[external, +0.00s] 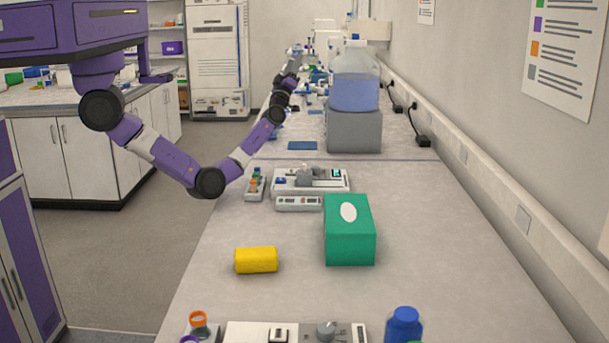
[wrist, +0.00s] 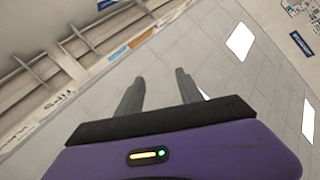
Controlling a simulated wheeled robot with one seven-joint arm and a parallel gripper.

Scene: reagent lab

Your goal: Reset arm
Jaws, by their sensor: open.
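My purple arm reaches from the left over the bench in the external view, bent low at the elbow and rising towards its far end. My gripper (external: 294,58) is at that end, raised above the far part of the bench and small in the picture. In the wrist view my gripper (wrist: 158,88) shows two dark fingers spread apart with nothing between them. Behind the fingers the wrist view shows a tilted scene of ceiling panels, lights and a wall with shelves.
The bench (external: 290,220) holds a yellow block (external: 256,260), a green tissue box (external: 349,240), a balance-like instrument (external: 311,181) and a large bottle of blue liquid (external: 355,85) on a grey block (external: 354,131). A blue-capped bottle (external: 403,325) stands at the front. Floor at left is clear.

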